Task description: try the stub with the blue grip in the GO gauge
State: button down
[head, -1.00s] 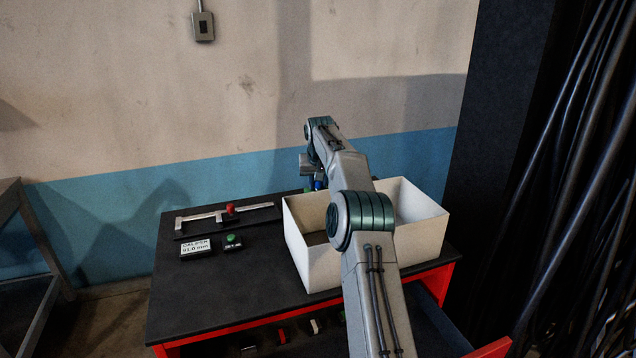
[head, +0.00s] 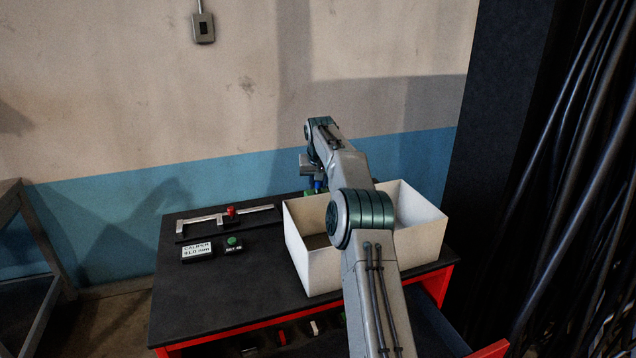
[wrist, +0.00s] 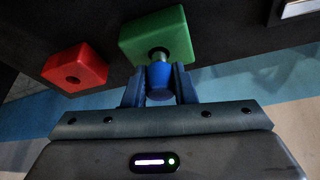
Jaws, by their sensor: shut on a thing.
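My gripper (wrist: 159,82) is shut on the blue grip of the stub (wrist: 160,76), with one finger on each side. The stub's short metal end points at the hole in a green block (wrist: 150,30), which seems to be the GO gauge; no label shows. The metal end is at the hole's mouth; how far it is inside I cannot tell. A red block (wrist: 75,70) with an empty hole lies to the left. In the head view my arm largely hides the gauges; small bits of the blue grip (head: 318,186) and the green block (head: 308,193) show.
A white open box (head: 310,267) stands on the black table top (head: 215,312), close beside my arm. A caliper (head: 205,219) with a red knob, a display reading 91.0 mm (head: 197,251) and a small box with a green button (head: 233,246) are at the left. Front left is clear.

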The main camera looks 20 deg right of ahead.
jog(key=shift+f, duration=0.25)
jog(key=shift+f+b, duration=0.25)
jog(key=shift+b, duration=0.05)
jog(key=c, duration=1.1)
grip_release()
jog(key=shift+r, duration=0.15)
jog(key=v, duration=1.3)
jog(key=shift+s+r+b, duration=0.2)
jog(key=shift+s+b, duration=0.05)
jog(key=shift+b, duration=0.15)
